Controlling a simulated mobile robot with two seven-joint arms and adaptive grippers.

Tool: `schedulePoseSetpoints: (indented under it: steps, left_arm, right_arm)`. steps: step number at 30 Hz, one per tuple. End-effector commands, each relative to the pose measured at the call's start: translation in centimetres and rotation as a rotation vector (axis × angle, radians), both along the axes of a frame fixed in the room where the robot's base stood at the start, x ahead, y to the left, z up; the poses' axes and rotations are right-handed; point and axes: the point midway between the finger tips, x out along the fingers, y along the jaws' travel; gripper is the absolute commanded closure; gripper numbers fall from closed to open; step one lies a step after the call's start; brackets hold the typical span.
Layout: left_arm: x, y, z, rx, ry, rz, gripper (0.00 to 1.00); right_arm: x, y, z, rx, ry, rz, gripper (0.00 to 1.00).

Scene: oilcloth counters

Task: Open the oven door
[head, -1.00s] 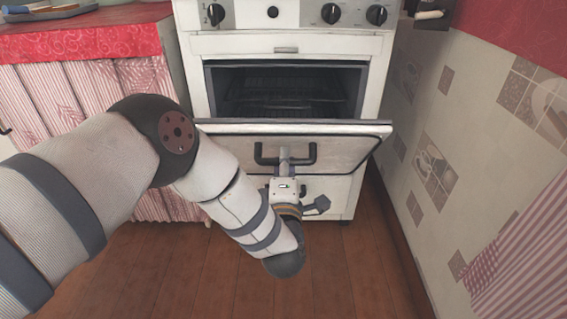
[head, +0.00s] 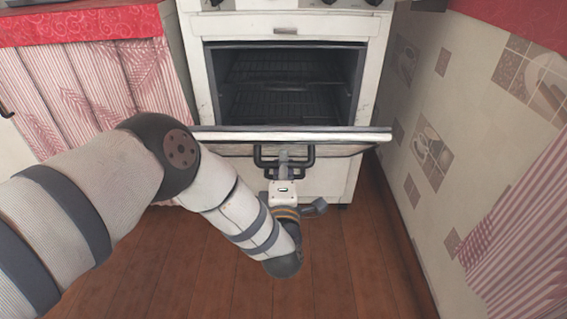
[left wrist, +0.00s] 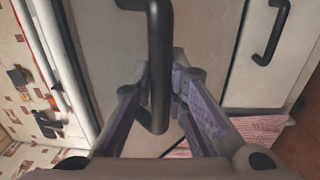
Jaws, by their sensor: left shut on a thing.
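The white oven (head: 197,75) stands at the back middle, its cavity with wire racks (head: 285,85) in view. Its door (head: 340,137) is hinged down and partly open, tilted toward me. My left gripper (head: 283,158) is at the dark door handle (head: 309,157), in front of the door's face. In the left wrist view the handle (left wrist: 158,60) runs between the two fingers of my left gripper (left wrist: 162,95), which are shut on it. My right gripper is not in view.
A tiled wall (head: 425,150) is close on the right, with a striped cloth (head: 525,220) in front. A counter with a red cloth (head: 80,26) and a striped curtain (head: 90,90) stands left. The wooden floor (head: 345,250) before the oven is clear. A lower handle (left wrist: 271,30) shows in the left wrist view.

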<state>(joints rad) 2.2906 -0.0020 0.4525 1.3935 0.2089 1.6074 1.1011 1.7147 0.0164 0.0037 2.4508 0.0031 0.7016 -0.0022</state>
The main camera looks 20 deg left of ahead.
Motion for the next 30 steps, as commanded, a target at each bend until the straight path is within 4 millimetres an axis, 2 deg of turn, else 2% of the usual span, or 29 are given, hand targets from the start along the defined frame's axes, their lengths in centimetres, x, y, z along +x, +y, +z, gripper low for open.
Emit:
schedulePoseSetpoints:
  steps: [1,3,11,14,24,30]
  left_arm:
    - [0.0,0.1,-0.1,0.002,0.001,0.001,0.8]
    - [0.0,0.1,0.0,0.002,0.001,0.001,0.65]
    - [0.0,0.0,0.0,0.0,0.0,0.0,0.65]
    - [-0.8,-0.3,-0.1,-0.001,0.003,-0.001,0.65]
    - [-9.0,-2.6,-0.7,0.0,0.004,-0.002,0.65]
    - [-11.3,-3.3,-0.8,0.002,0.002,-0.002,0.65]
  right_arm:
    - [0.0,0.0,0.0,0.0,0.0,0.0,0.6]
    - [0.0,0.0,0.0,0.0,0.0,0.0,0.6]
    - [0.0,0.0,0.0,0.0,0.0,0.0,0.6]
    - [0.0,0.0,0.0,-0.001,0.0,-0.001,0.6]
    - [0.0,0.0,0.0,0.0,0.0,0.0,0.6]
    - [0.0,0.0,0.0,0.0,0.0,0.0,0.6]
